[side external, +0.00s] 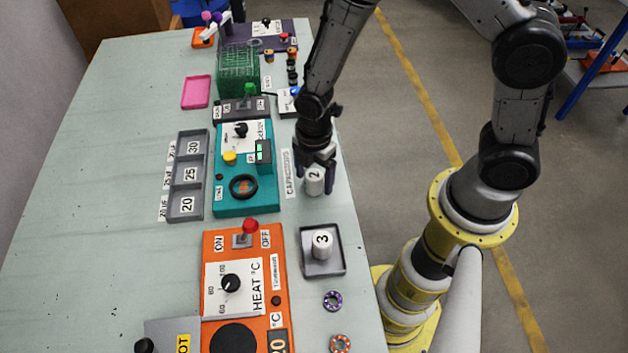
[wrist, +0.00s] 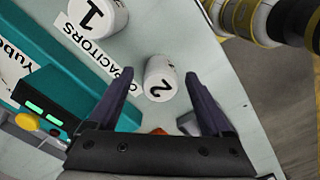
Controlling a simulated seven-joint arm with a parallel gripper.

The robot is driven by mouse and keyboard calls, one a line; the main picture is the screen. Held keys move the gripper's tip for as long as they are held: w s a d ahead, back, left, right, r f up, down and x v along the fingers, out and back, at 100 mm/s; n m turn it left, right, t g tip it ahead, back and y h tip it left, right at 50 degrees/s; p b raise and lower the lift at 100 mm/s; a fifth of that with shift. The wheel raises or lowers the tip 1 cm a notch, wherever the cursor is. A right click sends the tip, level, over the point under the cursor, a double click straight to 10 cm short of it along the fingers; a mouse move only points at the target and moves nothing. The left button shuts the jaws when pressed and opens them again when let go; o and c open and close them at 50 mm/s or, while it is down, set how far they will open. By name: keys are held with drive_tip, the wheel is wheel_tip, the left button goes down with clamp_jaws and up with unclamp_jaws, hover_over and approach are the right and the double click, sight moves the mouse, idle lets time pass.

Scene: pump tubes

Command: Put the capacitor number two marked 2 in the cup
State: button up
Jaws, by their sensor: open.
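Capacitor number two (side external: 314,184), a white cylinder marked 2, stands on the table beside the CAPACITORS label; the wrist view also shows it (wrist: 160,80). My gripper (side external: 316,178) points down over it. In the wrist view my open fingers (wrist: 160,74) show on either side of the capacitor, with visible gaps; I cannot tell whether it is fully between the tips. A white capacitor marked 1 (wrist: 100,16) stands nearby in the wrist view.
A teal device (side external: 230,204) stands left of my gripper, with an orange heater panel (side external: 215,243) in front. A grey tray marked 20, 25 and 30 (side external: 176,190) lies further left. Two small rings (side external: 333,300) lie near the table's right edge. The left side of the table is clear.

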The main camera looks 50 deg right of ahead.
sight(313, 175)
clamp_jaws()
drive_tip(key=shift+r, duration=0.15)
drive_tip(key=shift+r, duration=0.2)
wheel_tip(313, 175, up, 2)
drive_tip(key=shift+r, duration=0.2)
drive_tip(key=s+d+r, duration=0.4)
drive_tip(key=s+r, duration=0.6)
drive_tip(key=s, duration=0.3)
drive_tip(key=shift+s, duration=0.2)
